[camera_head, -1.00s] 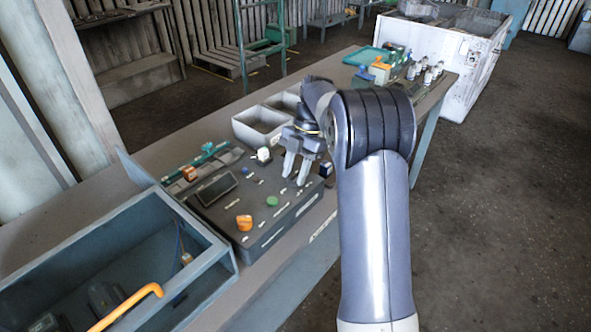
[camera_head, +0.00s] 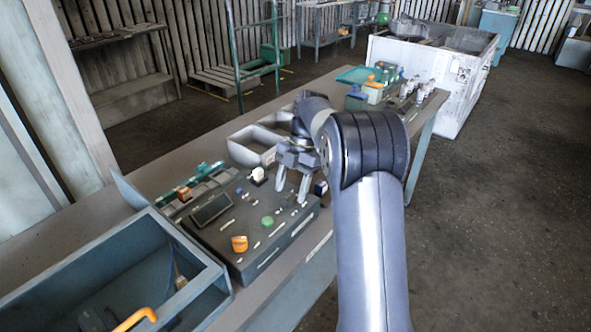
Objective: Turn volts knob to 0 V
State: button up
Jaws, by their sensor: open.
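The dark control panel (camera_head: 262,258) lies on the bench and carries several knobs, a green button (camera_head: 267,221) and a small dark screen (camera_head: 211,207). An orange knob (camera_head: 239,244) is near its front left. A white knob (camera_head: 257,176) is at the back edge, and a dark blue knob (camera_head: 321,188) is at the right end. Labels are too small to read, so I cannot tell which knob is the volts knob. My gripper (camera_head: 291,194) points down over the panel's right part, open, with nothing seen between its fingers. Whether the fingertips touch the panel is unclear.
A blue-grey open box (camera_head: 205,262) with an orange hooked handle (camera_head: 135,319) is left of the panel. Grey bins (camera_head: 240,150) stand behind my gripper. Bottles and small containers (camera_head: 375,92) are at the bench's far end. Beyond stands a white crate (camera_head: 425,85).

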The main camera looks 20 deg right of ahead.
jog(key=v, duration=0.9)
jog(key=shift+r+p, duration=0.25)
jog(key=shift+p, duration=0.05)
jog(key=shift+f, duration=0.1)
jog(key=x, duration=1)
jog(key=shift+f, duration=0.2)
jog(key=shift+s+f+b, duration=0.1)
jog(key=shift+b, duration=0.25)
